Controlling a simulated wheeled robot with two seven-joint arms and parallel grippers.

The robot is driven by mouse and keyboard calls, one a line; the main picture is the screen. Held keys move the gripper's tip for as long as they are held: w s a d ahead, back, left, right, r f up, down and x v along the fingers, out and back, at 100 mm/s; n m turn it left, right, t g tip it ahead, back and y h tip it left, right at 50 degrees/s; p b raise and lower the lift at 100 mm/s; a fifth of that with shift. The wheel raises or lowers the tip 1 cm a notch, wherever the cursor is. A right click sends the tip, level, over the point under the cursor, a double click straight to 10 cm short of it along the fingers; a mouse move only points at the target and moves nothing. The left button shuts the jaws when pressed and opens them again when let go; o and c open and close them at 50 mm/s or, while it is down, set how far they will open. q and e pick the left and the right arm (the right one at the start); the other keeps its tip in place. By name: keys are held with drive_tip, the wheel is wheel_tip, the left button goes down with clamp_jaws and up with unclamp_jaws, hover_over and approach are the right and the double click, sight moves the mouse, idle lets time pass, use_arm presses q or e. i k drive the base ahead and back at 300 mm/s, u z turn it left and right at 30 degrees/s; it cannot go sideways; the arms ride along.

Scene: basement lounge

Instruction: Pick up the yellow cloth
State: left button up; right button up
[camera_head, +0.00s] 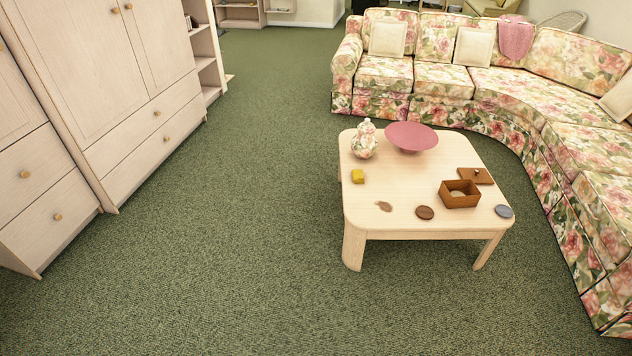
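A small yellow piece (358,176), which looks like the folded yellow cloth, lies near the left edge of the low wooden coffee table (400,222). It sits below a flowered lidded jar (364,141) in the picture, apart from it. It is too small to make out its folds. Neither of my grippers shows in the head view.
The table also bears a pink bowl (411,136), an open wooden box (459,194), its likely lid (476,176), round coasters (425,212) and a brown leaf-like piece (383,206). A flowered sofa (440,80) curves behind. Cabinets (110,90) stand left. Green carpet (230,230) between is clear.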

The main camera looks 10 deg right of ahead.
sight(357, 175)
drive_tip(key=u, duration=0.3)
drive_tip(key=i, duration=1.6)
drive_tip(key=z, duration=0.65)
drive_tip(key=i, duration=1.4)
drive_tip(key=z, duration=1.8)
drive_tip(key=i, duration=0.4)
drive_tip(key=z, duration=0.25)
